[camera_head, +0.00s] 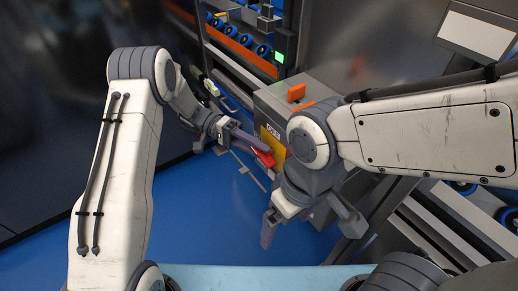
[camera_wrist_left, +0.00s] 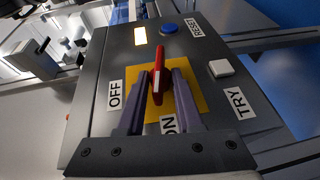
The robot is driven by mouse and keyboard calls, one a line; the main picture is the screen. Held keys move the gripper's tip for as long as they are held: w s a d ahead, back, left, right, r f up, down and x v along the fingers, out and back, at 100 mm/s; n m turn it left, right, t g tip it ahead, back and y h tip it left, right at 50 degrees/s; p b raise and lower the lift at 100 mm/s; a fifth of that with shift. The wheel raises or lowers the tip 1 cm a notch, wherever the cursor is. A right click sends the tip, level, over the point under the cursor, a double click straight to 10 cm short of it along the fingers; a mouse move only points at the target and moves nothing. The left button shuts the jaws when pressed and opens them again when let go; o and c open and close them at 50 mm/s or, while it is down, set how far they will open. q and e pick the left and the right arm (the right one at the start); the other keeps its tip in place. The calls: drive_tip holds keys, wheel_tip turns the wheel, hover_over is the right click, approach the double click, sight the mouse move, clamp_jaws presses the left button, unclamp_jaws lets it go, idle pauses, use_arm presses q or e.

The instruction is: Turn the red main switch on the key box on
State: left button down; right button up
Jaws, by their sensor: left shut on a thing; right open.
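The key box (camera_head: 268,100) is grey, with a yellow plate (camera_wrist_left: 197,87) on its face; it also shows in the left wrist view (camera_wrist_left: 98,75). The red main switch (camera_wrist_left: 158,62) stands out from the plate; in the head view it is a small red piece (camera_head: 265,159). My left gripper (camera_head: 262,150) is shut on the switch, one finger on each side in the wrist view (camera_wrist_left: 158,82). The handle lies roughly in line with the ON label (camera_wrist_left: 168,125), partly hidden by the fingers. The OFF label (camera_wrist_left: 115,95) is to its left. My right gripper (camera_head: 310,222) is open and empty, lower right.
A blue button (camera_wrist_left: 170,28) by RESET, a white button (camera_wrist_left: 221,68) by TRY and a lit lamp (camera_wrist_left: 140,35) are on the box face. An orange piece (camera_head: 296,92) sits on the box. A rack (camera_head: 240,45) with blue wheels stands behind. Blue floor (camera_head: 205,215) is clear.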

use_arm(q)
drive_tip(key=shift+f+g+h, duration=0.15)
drive_tip(key=shift+g+h, duration=0.15)
drive_tip(key=shift+g, duration=0.1)
idle(2.0)
drive_tip(key=c, duration=0.6)
unclamp_jaws()
drive_tip(key=p+v, duration=0.8)
drive_tip(key=v, duration=0.2)
drive_tip(key=shift+a+f+p, duration=0.1)
drive_tip(key=shift+a+p, duration=0.05)
drive_tip(key=shift+p, duration=0.2)
drive_tip(key=shift+n, duration=0.3)
